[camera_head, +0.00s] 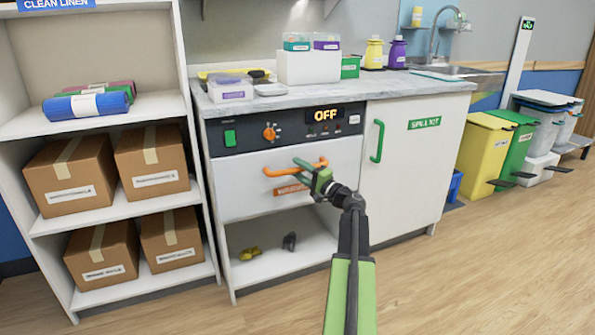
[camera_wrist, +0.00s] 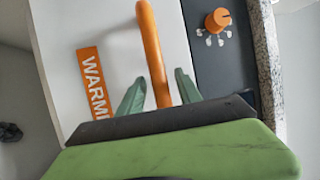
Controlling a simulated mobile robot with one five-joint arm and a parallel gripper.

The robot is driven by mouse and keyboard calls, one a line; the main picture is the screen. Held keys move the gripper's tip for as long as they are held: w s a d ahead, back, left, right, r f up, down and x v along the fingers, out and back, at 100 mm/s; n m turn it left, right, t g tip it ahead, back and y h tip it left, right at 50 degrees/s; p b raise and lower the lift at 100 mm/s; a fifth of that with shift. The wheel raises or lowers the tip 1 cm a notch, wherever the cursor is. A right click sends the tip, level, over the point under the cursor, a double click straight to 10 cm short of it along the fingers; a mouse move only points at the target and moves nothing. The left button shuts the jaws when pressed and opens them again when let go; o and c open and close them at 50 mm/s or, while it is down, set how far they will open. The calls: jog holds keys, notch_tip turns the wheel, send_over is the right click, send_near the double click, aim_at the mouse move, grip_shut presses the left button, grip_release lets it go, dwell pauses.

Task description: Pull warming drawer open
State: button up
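The white warming drawer (camera_head: 237,192) sits below the dark control panel in the counter unit, and its front looks flush with the unit. Its orange bar handle (camera_head: 281,171) runs across the upper front, above an orange label. My gripper (camera_head: 309,169) is at the right part of the handle and hides some of it. In the wrist view the handle (camera_wrist: 150,42) runs between the two green fingers of my gripper (camera_wrist: 160,90), with a gap visible on each side. The fingers are open; whether either touches the handle cannot be told.
The control panel (camera_head: 290,129) has a display reading OFF, a green switch and an orange knob. A white cabinet door (camera_head: 405,175) with a green handle is to the right. A shelf of boxes (camera_head: 68,178) stands left. The floor (camera_head: 450,275) in front is clear.

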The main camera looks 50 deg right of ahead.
grip_shut()
dwell(1.1)
